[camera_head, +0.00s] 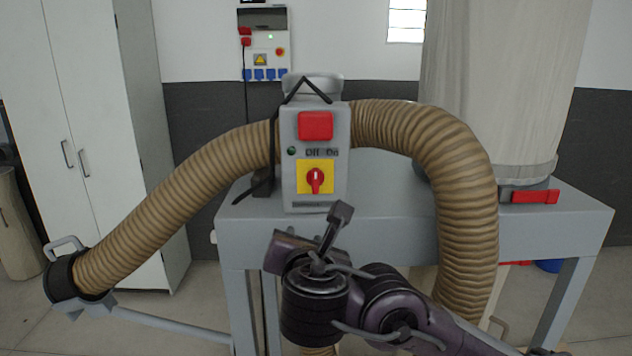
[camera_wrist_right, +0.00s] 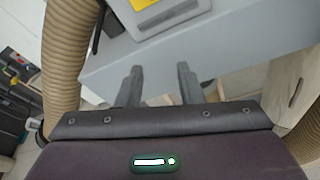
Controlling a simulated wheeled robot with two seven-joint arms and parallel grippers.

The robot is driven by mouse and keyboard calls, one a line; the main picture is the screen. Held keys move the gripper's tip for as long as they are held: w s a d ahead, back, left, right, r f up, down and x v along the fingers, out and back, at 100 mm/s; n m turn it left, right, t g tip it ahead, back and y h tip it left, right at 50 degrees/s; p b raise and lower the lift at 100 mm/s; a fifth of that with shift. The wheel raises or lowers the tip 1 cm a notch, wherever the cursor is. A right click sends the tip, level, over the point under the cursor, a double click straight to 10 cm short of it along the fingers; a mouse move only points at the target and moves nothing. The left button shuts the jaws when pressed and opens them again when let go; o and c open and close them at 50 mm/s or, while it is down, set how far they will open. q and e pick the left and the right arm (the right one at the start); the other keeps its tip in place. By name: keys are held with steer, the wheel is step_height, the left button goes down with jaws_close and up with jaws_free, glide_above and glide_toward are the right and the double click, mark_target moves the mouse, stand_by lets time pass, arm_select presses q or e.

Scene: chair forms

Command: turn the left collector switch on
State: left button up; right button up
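The collector switch (camera_head: 315,180) is a red rotary knob on a yellow plate, low on the front of a grey control box (camera_head: 340,130). Its white mark looks about vertical; I cannot tell which setting it is on. "Off" and "On" are printed above it, with a green light and a red block. My right gripper (camera_head: 338,215) is just below the box, apart from it. In the right wrist view my right gripper (camera_wrist_right: 160,76) has its two fingers apart with nothing between them; the box's lower part (camera_wrist_right: 170,18) shows beyond them. My left gripper is not in view.
A ribbed brown hose (camera_head: 465,170) arches on both sides of the box. The box stands on a grey frame (camera_head: 390,215) with a pale filter bag (camera_head: 500,80) at right. A wall panel (camera_head: 264,45) and a white cabinet (camera_head: 85,130) are behind.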

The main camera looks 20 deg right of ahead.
mark_target(316, 177)
step_height(316, 177, up, 8)
steer(key=s+d+f+n+t+h, duration=0.1)
steer(key=s+d+n+t+h, duration=0.1)
steer(key=n, duration=0.1)
steer(key=shift+n, duration=0.3)
steer(key=x, duration=0.4)
steer(key=r+x, duration=0.1)
steer(key=x, duration=0.1)
steer(key=shift+w+a+p, duration=0.1)
steer(key=shift+a+p, duration=0.05)
steer(key=shift+p, duration=0.15)
steer(key=shift+w, duration=0.65)
jaws_close()
